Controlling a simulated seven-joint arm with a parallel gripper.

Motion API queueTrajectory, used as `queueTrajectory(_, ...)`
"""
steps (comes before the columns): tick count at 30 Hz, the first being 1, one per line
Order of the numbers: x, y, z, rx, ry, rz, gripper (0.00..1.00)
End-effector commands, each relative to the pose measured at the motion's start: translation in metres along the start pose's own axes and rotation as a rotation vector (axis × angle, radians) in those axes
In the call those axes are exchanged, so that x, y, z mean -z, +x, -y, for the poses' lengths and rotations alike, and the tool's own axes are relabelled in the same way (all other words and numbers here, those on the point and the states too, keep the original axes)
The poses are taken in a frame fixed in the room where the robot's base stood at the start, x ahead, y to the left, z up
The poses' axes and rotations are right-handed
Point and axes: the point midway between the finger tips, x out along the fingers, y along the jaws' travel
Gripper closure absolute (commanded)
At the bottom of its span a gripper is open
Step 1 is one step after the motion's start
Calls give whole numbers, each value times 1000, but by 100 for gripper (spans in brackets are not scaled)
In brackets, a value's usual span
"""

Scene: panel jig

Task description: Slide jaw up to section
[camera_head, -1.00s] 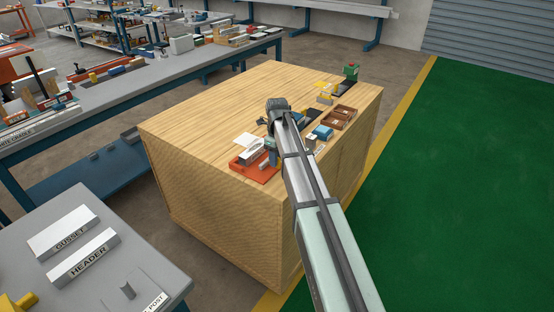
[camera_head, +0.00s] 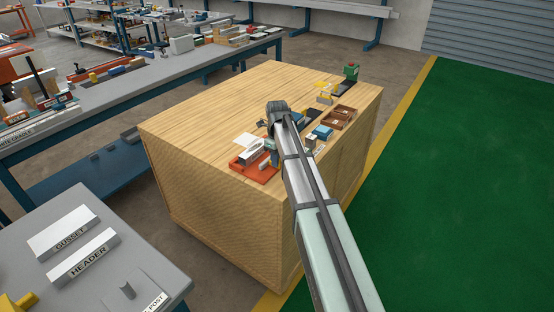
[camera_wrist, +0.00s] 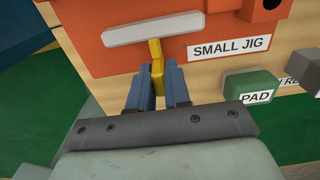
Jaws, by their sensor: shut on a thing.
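The orange small jig (camera_wrist: 120,50) fills the upper part of the wrist view, with a "SMALL JIG" label. A light grey bar (camera_wrist: 152,28), which looks like the jaw, lies across it. A yellow tab (camera_wrist: 157,65) meets the bar's near edge. My gripper (camera_wrist: 156,78) is shut on this tab between its two blue fingers. In the head view the jig (camera_head: 260,177) sits at the near left of the wooden bench top. A pale block (camera_head: 250,152), possibly the section, stands on it. My arm hides part of the jig; whether bar and section touch cannot be seen.
A green block labelled "PAD" (camera_wrist: 252,88) lies right of the gripper. Brown trays (camera_head: 340,117), a blue block (camera_head: 322,132) and a green item (camera_head: 351,71) stand farther along the wooden bench (camera_head: 205,120). The bench's left top is clear.

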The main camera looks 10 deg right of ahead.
Motion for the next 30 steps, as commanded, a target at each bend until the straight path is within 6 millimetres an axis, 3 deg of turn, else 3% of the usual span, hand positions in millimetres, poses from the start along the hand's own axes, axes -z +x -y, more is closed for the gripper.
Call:
queueTrajectory(10,-2,0,0,0,0,0,100)
queueTrajectory(19,-46,0,2,0,-2,-2,100)
queueTrajectory(28,-49,0,0,1,0,-1,100)
queueTrajectory(29,-48,0,0,1,0,-1,81)
queueTrajectory(30,-48,0,0,0,0,-1,77)
